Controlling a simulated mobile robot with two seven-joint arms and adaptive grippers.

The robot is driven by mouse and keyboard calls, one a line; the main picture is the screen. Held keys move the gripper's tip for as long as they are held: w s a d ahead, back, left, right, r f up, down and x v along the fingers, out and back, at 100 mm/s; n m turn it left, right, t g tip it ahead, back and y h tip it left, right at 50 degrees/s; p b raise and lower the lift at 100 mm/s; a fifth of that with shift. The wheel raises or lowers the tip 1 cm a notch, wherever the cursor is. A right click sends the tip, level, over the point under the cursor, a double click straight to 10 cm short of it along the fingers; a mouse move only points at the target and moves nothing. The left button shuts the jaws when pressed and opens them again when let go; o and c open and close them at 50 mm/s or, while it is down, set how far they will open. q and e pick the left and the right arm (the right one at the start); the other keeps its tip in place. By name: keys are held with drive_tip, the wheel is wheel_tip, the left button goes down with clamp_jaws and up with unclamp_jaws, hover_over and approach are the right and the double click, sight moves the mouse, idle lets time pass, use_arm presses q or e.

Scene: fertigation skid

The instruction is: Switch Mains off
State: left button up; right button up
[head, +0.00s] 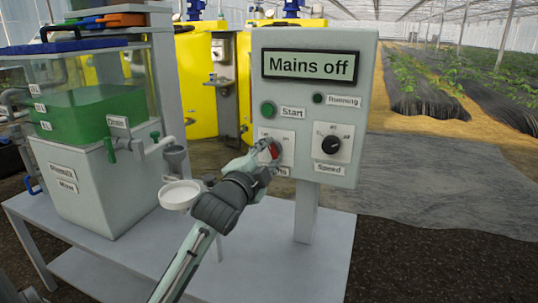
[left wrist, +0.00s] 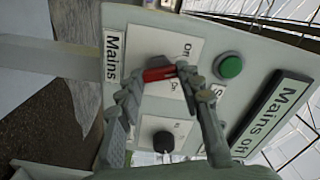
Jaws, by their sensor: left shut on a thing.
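The grey control box (head: 350,60) has a display (head: 311,65) that reads "Mains off". Below the green Start button (head: 268,110) is the red Mains switch handle (head: 275,150) on a white plate. My left gripper (head: 263,150) reaches the plate from the lower left and partly covers it and its label. In the left wrist view the red handle (left wrist: 158,74) sits between the fingertips of my left gripper (left wrist: 158,84), which are shut on it. The Mains label (left wrist: 113,56) shows there in full. My right gripper is not in view.
A Speed knob (head: 331,145) and a dark Running lamp (head: 318,98) are to the right of the switch. At left stands a tank (head: 85,112) with green liquid. A round white dish (head: 180,194) is near my left forearm. Yellow tanks (head: 197,80) stand behind.

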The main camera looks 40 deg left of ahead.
use_arm(q)
drive_tip(key=shift+n, duration=2.1)
drive_tip(key=o, duration=1.2)
drive_tip(key=shift+c, duration=0.2)
drive_tip(key=v, duration=0.7)
drive_tip(key=shift+s, duration=0.25)
